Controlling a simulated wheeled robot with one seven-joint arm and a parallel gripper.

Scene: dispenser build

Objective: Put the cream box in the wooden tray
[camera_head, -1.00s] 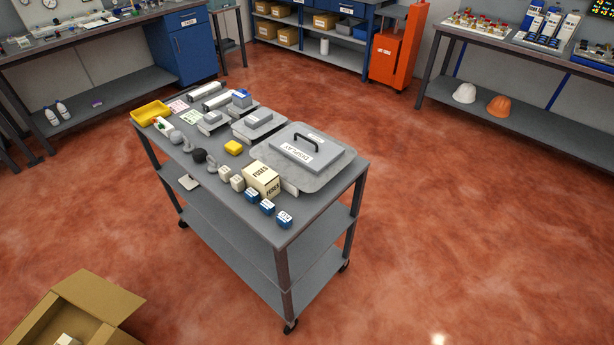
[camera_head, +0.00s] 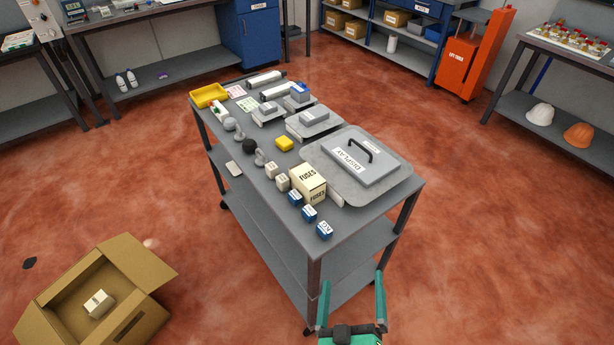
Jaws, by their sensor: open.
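A cream box marked FUSES (camera_head: 309,184) stands upright on the top shelf of the grey cart (camera_head: 345,225), near its front. It is beside the large grey tray that carries the DISPLAY panel. My gripper (camera_head: 352,284) is at the bottom of the view, in front of the cart's near end. Its two green fingers are spread wide with nothing between them. It is apart from the cream box, lower in the picture and to its right. I see no wooden tray in this view.
Small blue boxes (camera_head: 309,213) and small pale boxes (camera_head: 282,182) stand close to the cream box. A DISPLAY panel (camera_head: 355,162) with a black handle lies behind it. An open cardboard box (camera_head: 150,265) sits on the floor at left. The red floor (camera_head: 480,220) at right is clear.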

